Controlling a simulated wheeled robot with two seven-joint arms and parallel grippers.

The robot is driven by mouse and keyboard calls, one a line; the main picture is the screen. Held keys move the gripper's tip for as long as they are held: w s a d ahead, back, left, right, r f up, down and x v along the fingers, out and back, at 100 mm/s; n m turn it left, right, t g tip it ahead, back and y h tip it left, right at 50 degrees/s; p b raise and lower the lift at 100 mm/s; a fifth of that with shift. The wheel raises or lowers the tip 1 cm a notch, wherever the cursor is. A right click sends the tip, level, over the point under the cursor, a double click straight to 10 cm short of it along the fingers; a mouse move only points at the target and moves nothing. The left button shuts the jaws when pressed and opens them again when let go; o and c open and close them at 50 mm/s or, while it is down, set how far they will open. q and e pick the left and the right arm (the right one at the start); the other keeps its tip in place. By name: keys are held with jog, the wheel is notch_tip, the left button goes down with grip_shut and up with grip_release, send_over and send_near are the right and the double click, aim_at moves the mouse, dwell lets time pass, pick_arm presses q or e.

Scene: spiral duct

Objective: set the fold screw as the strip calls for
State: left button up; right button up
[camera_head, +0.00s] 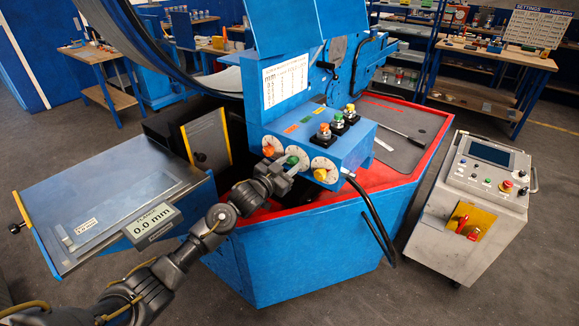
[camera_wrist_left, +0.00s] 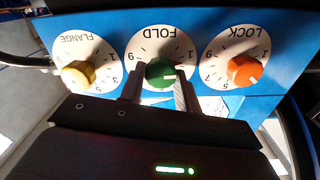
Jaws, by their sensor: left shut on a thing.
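The fold screw is a green knob (camera_wrist_left: 160,73) on a white numbered dial marked FOLD. It also shows in the head view (camera_head: 292,161) on the blue control box (camera_head: 345,150). My left gripper (camera_wrist_left: 159,88) has its two fingers on either side of the green knob and is shut on it. The knob's white mark points to the right in the wrist view; the exact reading is unclear. A thin strip with a small label (camera_head: 86,226) lies on the grey-topped left table; its print is too small to read. My right gripper is not in view.
A yellow FLANGE knob (camera_wrist_left: 77,74) and an orange LOCK knob (camera_wrist_left: 243,70) flank the fold dial closely. A display (camera_head: 153,222) reads FLANGE 0.0 mm. A printed chart (camera_head: 285,82) is on the blue panel. A grey control cart (camera_head: 470,200) stands right.

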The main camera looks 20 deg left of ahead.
pick_arm(q)
jog(key=m+b, duration=0.1)
jog(key=m, duration=0.2)
jog(key=shift+f+m, duration=0.1)
jog(key=shift+m, duration=0.2)
jog(key=m+b, duration=0.2)
jog(key=m, duration=0.1)
jog(key=shift+d+m, duration=0.1)
jog(key=shift+m, duration=0.2)
jog(key=m+b, duration=0.2)
jog(key=m, duration=0.1)
jog(key=shift+f+m, duration=0.15)
jog(key=shift+m, duration=0.25)
jog(key=m+b, duration=0.1)
jog(key=m, duration=0.1)
jog(key=shift+m+b, duration=0.35)
jog(key=shift+m, duration=0.05)
jog(key=m+b, duration=0.3)
jog(key=m, duration=0.1)
jog(key=shift+f, duration=0.15)
jog(key=m+b, duration=0.3)
jog(key=shift+m+b, duration=0.85)
jog(key=shift+m, duration=0.05)
jog(key=shift+m+b, duration=0.35)
jog(key=shift+m, duration=0.35)
